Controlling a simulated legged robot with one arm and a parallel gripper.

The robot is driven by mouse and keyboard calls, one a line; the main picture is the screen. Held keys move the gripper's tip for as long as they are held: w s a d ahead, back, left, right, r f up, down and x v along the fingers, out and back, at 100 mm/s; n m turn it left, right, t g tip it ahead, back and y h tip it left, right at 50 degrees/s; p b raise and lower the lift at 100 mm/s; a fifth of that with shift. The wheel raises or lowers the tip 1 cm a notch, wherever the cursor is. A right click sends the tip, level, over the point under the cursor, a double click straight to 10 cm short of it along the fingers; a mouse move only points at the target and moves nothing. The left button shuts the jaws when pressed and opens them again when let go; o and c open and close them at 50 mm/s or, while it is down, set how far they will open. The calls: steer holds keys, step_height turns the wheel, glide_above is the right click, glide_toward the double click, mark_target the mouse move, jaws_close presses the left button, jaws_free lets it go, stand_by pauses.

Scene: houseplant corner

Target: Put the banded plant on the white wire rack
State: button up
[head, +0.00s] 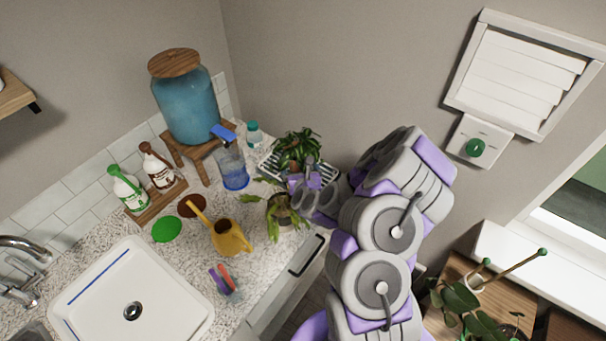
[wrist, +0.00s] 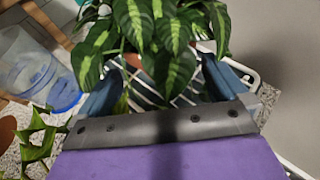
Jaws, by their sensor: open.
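The banded plant (head: 299,147) has dark green leaves with paler stripes and stands at the white wire rack (head: 326,172) in the back corner of the counter. In the wrist view, the plant (wrist: 150,25) fills the top, with a bit of terracotta pot showing behind the leaves. Bars of the rack (wrist: 151,95) show below the leaves, but the pot's base is hidden. My gripper (head: 299,178) is just in front of the plant. In the wrist view, my gripper (wrist: 163,82) is open, its fingers apart with nothing clearly held between them.
A trailing plant (head: 281,211) stands close in front of the rack. A blue-topped pump bottle (head: 233,168), a bottle with a teal cap (head: 254,135) and a yellow watering can (head: 230,239) are to the left. The wall is close behind and right of the rack.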

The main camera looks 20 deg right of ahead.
steer(key=shift+s+r+p, duration=0.25)
steer(key=shift+p, duration=0.25)
steer(key=p, duration=0.2)
steer(key=s+p, duration=0.1)
steer(key=p, duration=0.1)
steer(key=shift+s+d+r, duration=0.1)
steer(key=shift+s+r, duration=0.1)
steer(key=shift+r, duration=0.1)
steer(key=s+a+r+n+g+y+p, duration=0.35)
steer(key=a+r+n, duration=0.4)
steer(key=n, duration=0.25)
steer(key=s+a+r+n+g+y+p, duration=0.35)
steer(key=a+r+n+p, duration=0.2)
steer(key=r+n, duration=0.35)
steer(key=s+d+r+n+g+h, duration=0.1)
steer(key=s+r+n+g, duration=0.1)
steer(key=s+r+n, duration=0.4)
steer(key=s+d+r+n+g+h, duration=0.1)
steer(key=s+r+n+g, duration=0.2)
steer(key=s, duration=1.3)
steer(key=s+d+r+n+g+h, duration=0.1)
steer(key=s+r+n+g+h, duration=0.1)
steer(key=s+r+n, duration=0.8)
steer(key=shift+s+d+r+g, duration=0.4)
steer(key=shift+s+r+g, duration=0.1)
steer(key=shift+s+r, duration=0.5)
